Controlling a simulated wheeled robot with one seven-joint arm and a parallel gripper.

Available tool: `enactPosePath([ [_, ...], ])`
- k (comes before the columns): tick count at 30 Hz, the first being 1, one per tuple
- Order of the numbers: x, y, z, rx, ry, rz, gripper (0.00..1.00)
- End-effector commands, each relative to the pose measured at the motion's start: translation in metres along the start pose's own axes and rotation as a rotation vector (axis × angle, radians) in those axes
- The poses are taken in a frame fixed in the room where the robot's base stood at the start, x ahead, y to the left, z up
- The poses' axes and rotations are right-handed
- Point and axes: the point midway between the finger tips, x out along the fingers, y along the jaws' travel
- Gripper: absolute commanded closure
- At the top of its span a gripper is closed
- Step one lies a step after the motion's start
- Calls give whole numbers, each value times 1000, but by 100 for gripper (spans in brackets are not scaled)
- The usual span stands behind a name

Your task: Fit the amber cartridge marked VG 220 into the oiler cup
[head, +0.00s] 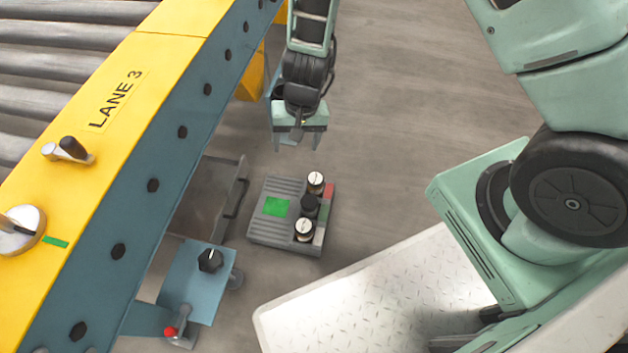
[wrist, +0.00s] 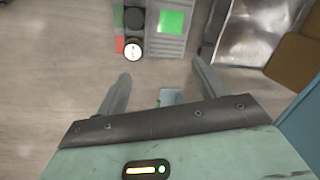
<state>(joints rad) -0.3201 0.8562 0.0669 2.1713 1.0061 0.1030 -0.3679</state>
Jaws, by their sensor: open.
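My gripper (head: 298,146) hangs fingers down above the floor, just beyond the far end of a grey ribbed unit (head: 262,232). In the wrist view its two fingers (wrist: 160,82) are spread apart with no cartridge between them. The unit carries a white-faced round part (head: 316,181), a black round part (head: 309,206) and another white-faced round part (head: 305,228) in a row. One white-faced part shows in the wrist view (wrist: 133,48), ahead of the fingers. I see no amber cartridge and no VG 220 mark. I cannot tell which part, if any, is the oiler cup.
A yellow and blue conveyor frame marked LANE 3 (head: 113,100) runs along the left. An open metal tray (head: 205,190) lies beside the unit. A blue bracket with a black knob (head: 210,260) and a red-tipped lever (head: 170,331) stand nearer. Floor right of the unit is clear.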

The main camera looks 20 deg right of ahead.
Motion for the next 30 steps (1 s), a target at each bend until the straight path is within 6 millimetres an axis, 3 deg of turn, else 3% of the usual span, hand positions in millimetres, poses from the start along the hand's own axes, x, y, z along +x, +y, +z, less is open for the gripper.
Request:
enactPosePath([
  [3, 16, 31, -13, 94, 21, 77, 30],
  [9, 36, 58, -21, 160, 44, 141, 30],
  [30, 151, 75, -25, 163, 45, 143, 30],
])
